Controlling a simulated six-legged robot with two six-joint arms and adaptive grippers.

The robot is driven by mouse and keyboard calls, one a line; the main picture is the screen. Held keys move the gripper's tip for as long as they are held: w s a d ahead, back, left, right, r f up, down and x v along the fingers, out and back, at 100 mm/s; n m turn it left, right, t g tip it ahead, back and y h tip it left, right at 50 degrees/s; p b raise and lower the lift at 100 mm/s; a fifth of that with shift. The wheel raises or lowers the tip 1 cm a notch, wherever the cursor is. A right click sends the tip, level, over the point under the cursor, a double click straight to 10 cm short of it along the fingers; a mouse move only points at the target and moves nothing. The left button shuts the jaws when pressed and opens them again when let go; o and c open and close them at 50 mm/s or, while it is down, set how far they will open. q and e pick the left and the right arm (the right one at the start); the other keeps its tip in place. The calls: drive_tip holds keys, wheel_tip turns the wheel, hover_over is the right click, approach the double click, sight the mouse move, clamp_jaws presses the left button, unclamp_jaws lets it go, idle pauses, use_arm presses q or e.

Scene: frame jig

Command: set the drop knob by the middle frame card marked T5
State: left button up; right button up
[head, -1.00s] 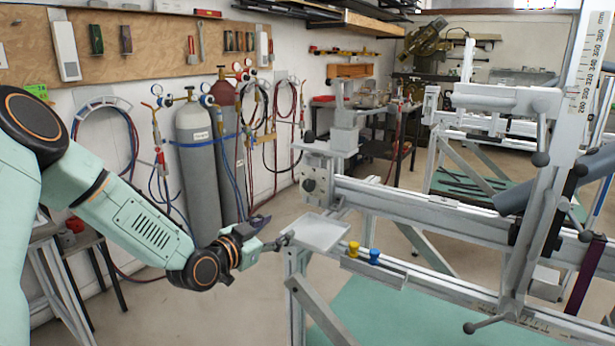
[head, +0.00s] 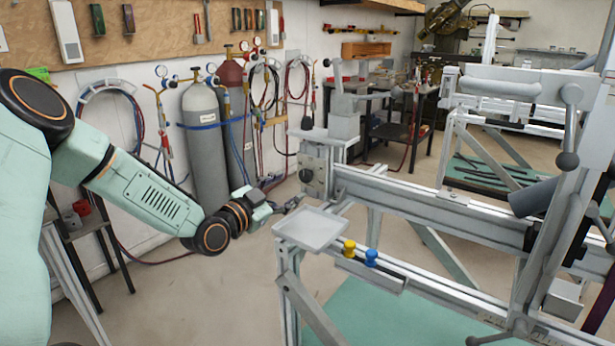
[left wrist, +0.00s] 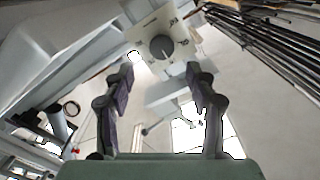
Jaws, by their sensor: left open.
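The drop knob (head: 307,175) is a dark round knob on a pale plate at the near left end of the jig's upper rail. In the left wrist view the knob (left wrist: 162,47) shows face on, with a pointer line and small dark marks around it that are too small to read. My left gripper (head: 292,205) is just left of and below the knob in the head view. Its two fingers (left wrist: 158,88) are apart with nothing between them, and the knob shows beyond their tips. I cannot make out a card marked T5. My right gripper is not in view.
A pale tray (head: 312,229) sits below the knob, close to my left gripper. A yellow knob (head: 349,249) and a blue knob (head: 371,257) stand on the lower rail. Gas cylinders (head: 204,145) stand by the wall behind. Open floor lies left of the jig.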

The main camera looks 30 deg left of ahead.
sight(305, 176)
use_arm(q)
drive_tip(key=w, duration=0.1)
drive_tip(key=w+b, duration=0.1)
drive_tip(key=w, duration=0.1)
drive_tip(key=w+b, duration=0.1)
drive_tip(key=w, duration=0.1)
drive_tip(key=shift+w+d+f, duration=0.1)
drive_tip(key=shift+d, duration=0.15)
drive_tip(key=shift+w+a, duration=0.1)
drive_tip(key=shift+w, duration=0.25)
drive_tip(key=shift+w+a, duration=0.15)
drive_tip(key=shift+w, duration=0.15)
drive_tip(key=shift+w+d, duration=0.25)
drive_tip(key=shift+w, duration=0.05)
drive_tip(key=shift+s+a, duration=0.15)
drive_tip(key=shift+a, duration=0.05)
drive_tip(key=c, duration=0.5)
drive_tip(key=shift+d+r, duration=0.1)
drive_tip(key=shift+r, duration=0.1)
drive_tip(key=shift+c, duration=1.4)
drive_tip(key=c, duration=0.4)
drive_tip(key=shift+o, duration=0.2)
